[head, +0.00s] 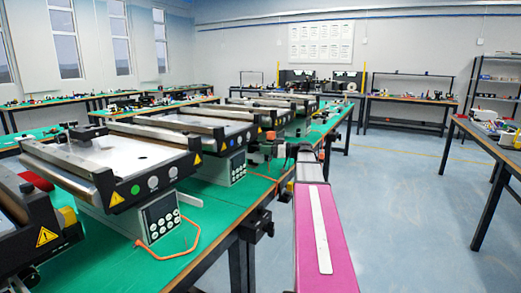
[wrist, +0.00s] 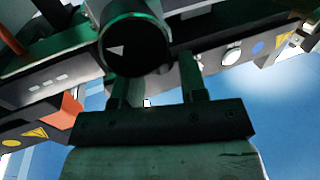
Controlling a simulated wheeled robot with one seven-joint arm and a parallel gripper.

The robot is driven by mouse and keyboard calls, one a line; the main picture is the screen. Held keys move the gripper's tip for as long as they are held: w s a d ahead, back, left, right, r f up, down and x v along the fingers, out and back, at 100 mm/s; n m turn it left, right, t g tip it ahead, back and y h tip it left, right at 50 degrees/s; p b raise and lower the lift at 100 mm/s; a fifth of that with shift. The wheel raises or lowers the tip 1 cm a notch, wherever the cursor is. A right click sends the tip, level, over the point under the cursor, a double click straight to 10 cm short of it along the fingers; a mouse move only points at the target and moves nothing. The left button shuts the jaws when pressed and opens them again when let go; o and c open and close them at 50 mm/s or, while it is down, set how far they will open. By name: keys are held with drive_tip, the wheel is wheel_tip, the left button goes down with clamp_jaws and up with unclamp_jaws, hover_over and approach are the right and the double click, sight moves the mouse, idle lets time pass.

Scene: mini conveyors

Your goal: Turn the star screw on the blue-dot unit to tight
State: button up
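The wrist view shows a black panel with a blue dot (wrist: 257,47) between a white round button (wrist: 232,57) and a yellow warning sign (wrist: 283,38). A round dark knob (wrist: 135,48) with a pale triangle stands close before my gripper (wrist: 155,78). The two fingers are apart, with nothing seen held between them. The knob overlaps the space between the fingertips; I cannot tell whether they touch it. I cannot make out a star shape on it. In the head view my gripper (head: 284,153) is small, beside the far conveyors at the table's right edge.
Several mini conveyors stand in a row on a green table (head: 212,205). The nearest full one (head: 118,160) has a green dot. An orange cable (head: 175,252) lies near the table's front edge. The blue floor (head: 410,220) to the right is clear; another table (head: 495,145) stands beyond.

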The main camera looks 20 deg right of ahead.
drive_tip(key=shift+x, duration=1.15)
drive_tip(key=c, duration=0.7)
drive_tip(key=shift+o, duration=0.2)
